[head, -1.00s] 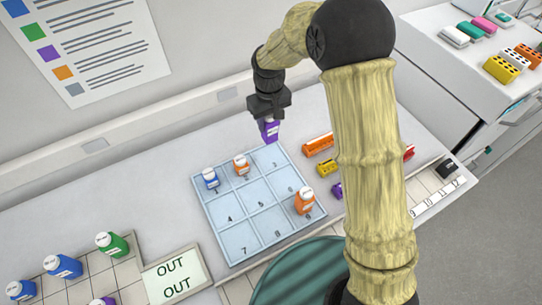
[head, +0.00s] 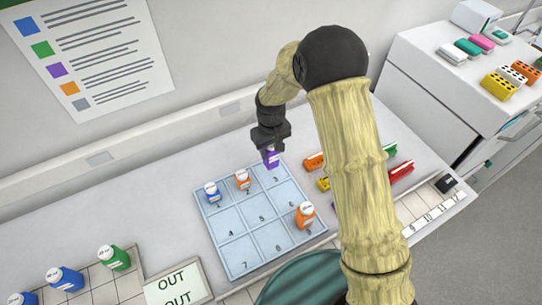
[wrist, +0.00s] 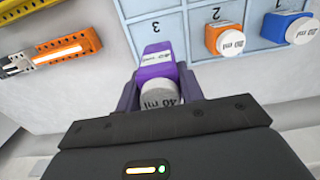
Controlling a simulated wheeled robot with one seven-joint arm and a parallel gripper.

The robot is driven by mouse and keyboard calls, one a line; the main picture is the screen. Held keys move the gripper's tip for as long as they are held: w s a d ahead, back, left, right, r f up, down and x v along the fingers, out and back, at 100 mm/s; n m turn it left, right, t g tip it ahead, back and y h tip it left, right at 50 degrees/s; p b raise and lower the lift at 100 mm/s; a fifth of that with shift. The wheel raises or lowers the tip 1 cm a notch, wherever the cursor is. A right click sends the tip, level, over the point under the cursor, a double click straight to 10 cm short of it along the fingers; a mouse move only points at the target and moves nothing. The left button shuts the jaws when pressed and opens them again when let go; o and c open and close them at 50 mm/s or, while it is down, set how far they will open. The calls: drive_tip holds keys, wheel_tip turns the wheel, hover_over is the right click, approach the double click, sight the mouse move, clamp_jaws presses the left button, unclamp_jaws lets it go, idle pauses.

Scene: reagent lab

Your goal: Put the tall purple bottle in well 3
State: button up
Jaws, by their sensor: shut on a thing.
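The tall purple bottle (head: 271,158) has a white cap and is held in my gripper (head: 270,147). In the wrist view, the jaws (wrist: 158,78) close on both sides of the purple bottle (wrist: 157,62), with its "40 ml" cap towards the camera. The pale blue numbered tray (head: 230,219) lies on the bench. Well 3 (head: 279,181) is its back right square, and no bottle stands in it. The bottle is at the back edge of well 3 in the head view. Its lower end overlaps the well in the wrist view; the height gap cannot be told.
A blue bottle (head: 212,192) stands in well 1, an orange bottle (head: 243,180) in well 2, another orange bottle (head: 305,215) in well 9. Orange (wrist: 62,50) and yellow blocks lie beside the tray. Blue and green bottles (head: 114,258) stand in a rack at front left.

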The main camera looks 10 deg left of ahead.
sight(271, 157)
drive_tip(key=shift+f+p, duration=0.75)
drive_tip(key=shift+f, duration=1.3)
drive_tip(key=shift+f, duration=0.15)
drive_tip(key=o, duration=1)
wheel_tip(271, 157, up, 12)
drive_tip(key=b, duration=0.4)
drive_tip(key=shift+r, duration=0.2)
